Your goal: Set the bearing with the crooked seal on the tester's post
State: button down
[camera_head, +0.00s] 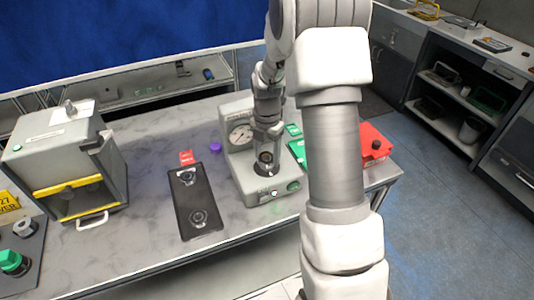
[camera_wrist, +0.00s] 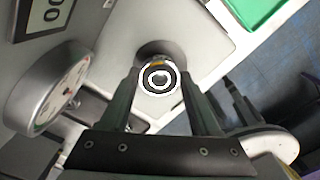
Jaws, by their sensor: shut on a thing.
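The tester (camera_head: 247,165) is a grey machine with a round gauge (camera_head: 241,135) on its upright back. My gripper (camera_head: 266,160) is low over the tester's base, pointing down. In the wrist view my gripper (camera_wrist: 162,82) is shut on a ring-shaped bearing (camera_wrist: 159,68), with one finger on each side. A dark round seat (camera_wrist: 152,49) shows just behind the bearing. The bearing lines up with the post area, but whether it sits around the post or above it I cannot tell. The crooked seal cannot be made out. Two other dark bearings (camera_head: 188,177) (camera_head: 198,217) lie on the black tray.
The black tray (camera_head: 187,200) with a red tag lies left of the tester. A grey box with a yellow-edged opening (camera_head: 72,170) stands at the left. A red container (camera_head: 375,148) and a green one (camera_head: 299,151) are right of the tester. Bare table lies between box and tray.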

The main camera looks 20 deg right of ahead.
jog(key=shift+f+b, duration=0.3)
jog(key=shift+f, duration=0.15)
dwell(0.3)
jog(key=shift+c, duration=0.2)
grip_release()
jog(key=shift+o, duration=0.2)
notch_tip(320, 180, up, 8)
jog(key=p, duration=0.5)
jog(key=shift+f, duration=0.2)
